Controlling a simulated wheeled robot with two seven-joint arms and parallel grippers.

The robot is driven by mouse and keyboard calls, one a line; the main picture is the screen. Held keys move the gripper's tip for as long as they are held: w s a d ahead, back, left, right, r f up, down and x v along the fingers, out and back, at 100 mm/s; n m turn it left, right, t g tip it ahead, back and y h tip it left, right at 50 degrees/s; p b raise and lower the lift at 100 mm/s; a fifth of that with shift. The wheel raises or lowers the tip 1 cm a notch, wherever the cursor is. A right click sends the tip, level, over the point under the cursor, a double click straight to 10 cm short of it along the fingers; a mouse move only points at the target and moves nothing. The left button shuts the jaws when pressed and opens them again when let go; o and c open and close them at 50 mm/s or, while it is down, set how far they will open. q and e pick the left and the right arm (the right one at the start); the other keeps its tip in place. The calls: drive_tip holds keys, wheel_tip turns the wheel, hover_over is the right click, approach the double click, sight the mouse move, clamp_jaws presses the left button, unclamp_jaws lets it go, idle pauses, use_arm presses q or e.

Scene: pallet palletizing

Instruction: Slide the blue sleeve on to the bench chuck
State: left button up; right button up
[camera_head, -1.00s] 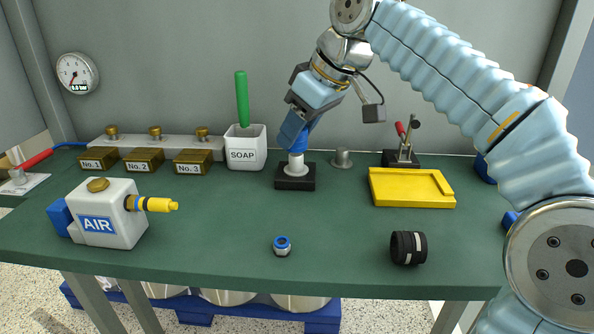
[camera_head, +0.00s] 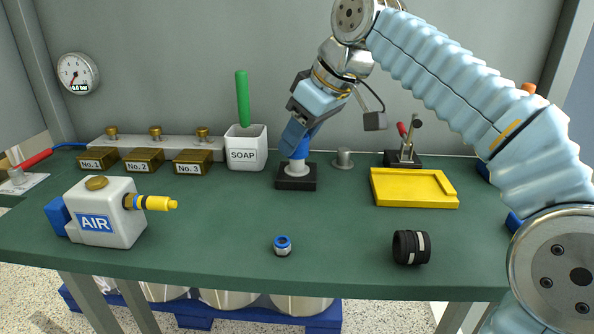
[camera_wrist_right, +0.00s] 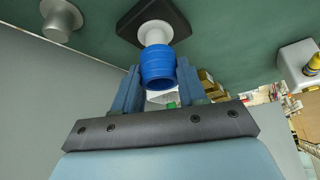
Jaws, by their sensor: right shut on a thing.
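The blue sleeve (camera_head: 302,152) is upright or nearly so, at the top of the bench chuck. The chuck has a black square base (camera_head: 296,184) and a pale post (camera_head: 297,169). My right gripper (camera_head: 298,139) is shut on the sleeve from above. In the right wrist view, the sleeve (camera_wrist_right: 157,62) sits between the two fingers of my right gripper (camera_wrist_right: 158,76), in line with the white post (camera_wrist_right: 155,33). The sleeve's lower end meets the post; how far it is around it is hidden. My left gripper is not in view.
A soap holder (camera_head: 246,158) with a green handle stands left of the chuck. A grey metal post (camera_head: 344,159) and a yellow tray (camera_head: 414,201) are to the right. A small blue-ringed fitting (camera_head: 282,247) and a black ring (camera_head: 411,247) lie in front on the green bench.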

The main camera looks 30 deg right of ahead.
drive_tip(key=shift+f+b, duration=1)
drive_tip(key=shift+f, duration=0.4)
idle(0.4)
drive_tip(key=o, duration=1.1)
drive_tip(key=shift+r, duration=0.2)
drive_tip(key=shift+p+v, duration=2.1)
drive_tip(key=shift+v, duration=4.6)
